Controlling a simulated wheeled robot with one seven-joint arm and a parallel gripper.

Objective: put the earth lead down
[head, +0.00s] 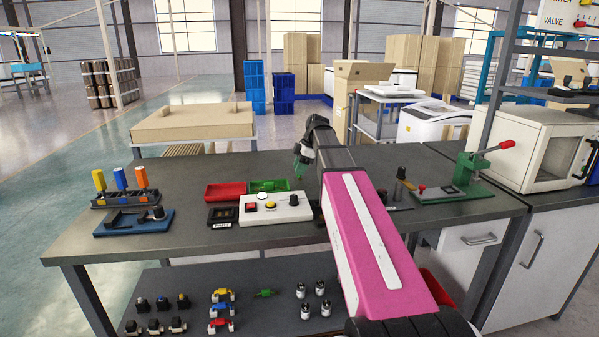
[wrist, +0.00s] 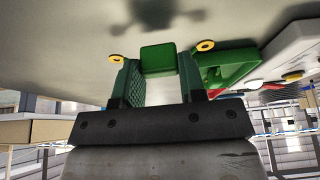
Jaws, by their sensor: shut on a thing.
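My gripper (wrist: 158,82) is shut on the earth lead (wrist: 158,60), a green block with a yellow ring showing at each side in the wrist view. The lead sits between the green finger pads, apart from the tabletop, whose surface shows a dark shadow. In the head view my gripper (head: 302,157) is over the back part of the workbench (head: 400,228), behind the white control box (head: 275,208). The lead is hard to make out there.
A green tray (head: 292,185) and a red tray (head: 225,192) lie left of my gripper. The green tray is close by in the wrist view (wrist: 232,68). A green lever press (head: 466,190) stands at right. Bare bench lies between the screwdriver rack (head: 125,199) and the red tray.

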